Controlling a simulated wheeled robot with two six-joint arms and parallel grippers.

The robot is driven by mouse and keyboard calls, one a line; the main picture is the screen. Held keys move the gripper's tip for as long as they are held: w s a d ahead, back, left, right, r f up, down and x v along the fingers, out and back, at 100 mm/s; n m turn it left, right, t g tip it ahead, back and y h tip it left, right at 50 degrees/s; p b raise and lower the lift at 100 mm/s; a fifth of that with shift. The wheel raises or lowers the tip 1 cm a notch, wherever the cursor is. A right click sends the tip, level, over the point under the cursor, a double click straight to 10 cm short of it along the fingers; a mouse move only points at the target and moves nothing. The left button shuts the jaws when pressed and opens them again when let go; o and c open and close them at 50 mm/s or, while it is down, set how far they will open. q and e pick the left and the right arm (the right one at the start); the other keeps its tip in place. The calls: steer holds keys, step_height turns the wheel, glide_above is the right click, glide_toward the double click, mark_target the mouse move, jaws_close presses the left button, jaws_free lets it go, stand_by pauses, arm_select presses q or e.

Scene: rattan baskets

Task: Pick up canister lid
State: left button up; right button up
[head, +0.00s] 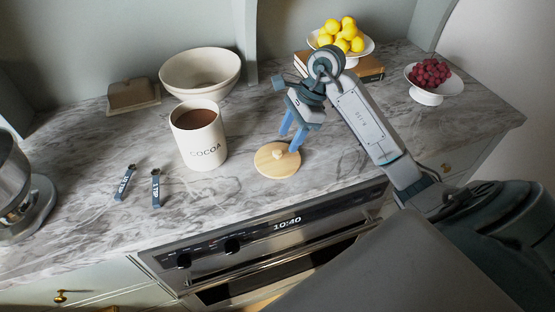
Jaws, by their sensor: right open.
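The canister lid (270,167) is a round, pale wooden disc with a small knob. It lies flat on the marble counter. The canister (204,150) is white, marked COCOA, and stands uncovered to the left of the lid, with brown powder inside. My right gripper (291,142) is over the lid with its blue fingers pointing down, open, near the knob. I cannot tell whether a finger touches the knob. My left gripper is not in view.
Two small tools (155,188) lie left of the canister. A cream bowl (200,72) and a butter dish (133,97) stand behind. Books under a lemon bowl (358,50) and a berry stand (426,97) are at the right. A mixer (20,200) is far left.

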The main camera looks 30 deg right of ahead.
mark_target(278, 152)
steer(key=x, duration=0.4)
steer(key=w+b+x, duration=0.1)
steer(key=shift+a+f, duration=0.2)
steer(key=shift+f, duration=0.15)
steer(key=shift+w+f, duration=0.1)
steer(key=shift+w, duration=0.05)
steer(key=shift+c, duration=0.2)
jaws_close()
